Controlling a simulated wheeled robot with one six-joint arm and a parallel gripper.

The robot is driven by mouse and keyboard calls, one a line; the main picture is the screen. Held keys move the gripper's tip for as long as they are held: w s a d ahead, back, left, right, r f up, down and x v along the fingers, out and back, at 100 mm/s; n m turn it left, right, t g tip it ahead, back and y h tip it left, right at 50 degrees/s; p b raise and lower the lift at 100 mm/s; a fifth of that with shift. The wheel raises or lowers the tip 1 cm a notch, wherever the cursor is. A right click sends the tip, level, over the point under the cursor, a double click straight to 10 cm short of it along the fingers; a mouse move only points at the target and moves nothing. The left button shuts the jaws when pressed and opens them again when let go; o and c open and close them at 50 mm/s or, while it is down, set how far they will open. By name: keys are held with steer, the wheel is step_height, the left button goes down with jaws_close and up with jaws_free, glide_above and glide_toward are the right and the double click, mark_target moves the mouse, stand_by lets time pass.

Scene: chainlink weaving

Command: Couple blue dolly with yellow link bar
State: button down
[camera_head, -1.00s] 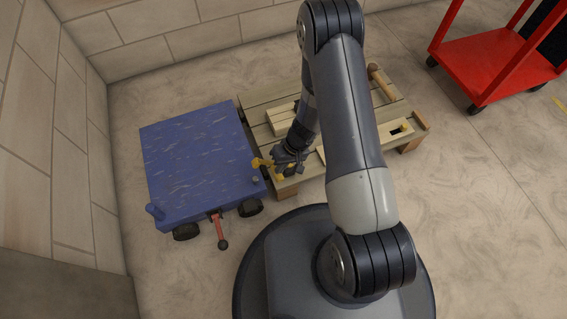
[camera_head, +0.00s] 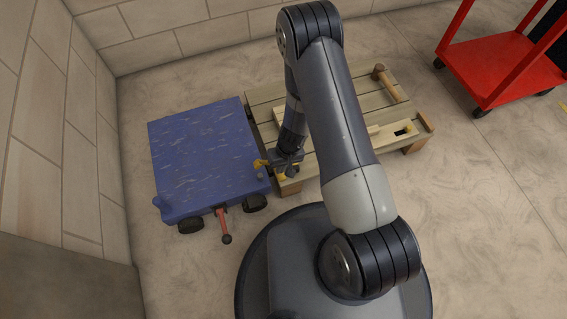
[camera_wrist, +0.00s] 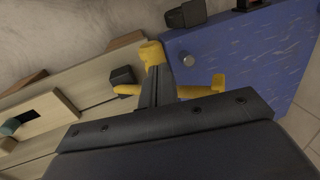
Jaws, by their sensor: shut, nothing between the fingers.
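The blue dolly (camera_head: 205,150) stands at the left in the head view, its right side close against a low wooden platform. The yellow link bar (camera_head: 261,163) shows in parts at the dolly's near right corner. In the wrist view, yellow parts (camera_wrist: 200,91) show on both sides of my gripper and beyond its tip. My gripper (camera_wrist: 156,82) is shut and empty, low over the yellow parts, and hides their middle. I cannot tell whether the bar sits on the pin.
The wooden platform (camera_head: 350,100) carries a mallet-like tool (camera_head: 388,84) and a pale slotted board (camera_head: 385,135). A red handle (camera_head: 222,222) sticks out from the dolly's front. A red cart (camera_head: 500,65) stands at the back right. Walls close off the left and back.

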steer(key=shift+s+a+f+h, duration=0.15)
steer(key=shift+a+f+h, duration=0.2)
steer(key=shift+a+h, duration=0.15)
steer(key=shift+a+f, duration=0.2)
steer(key=shift+f, duration=0.1)
steer(key=a+f+b, duration=0.1)
steer(key=b, duration=0.1)
steer(key=f+b, duration=0.1)
steer(key=a+f+b, duration=0.1)
steer(key=f+b, duration=0.1)
steer(key=shift+s+a+b, duration=0.3)
steer(key=shift+s, duration=0.1)
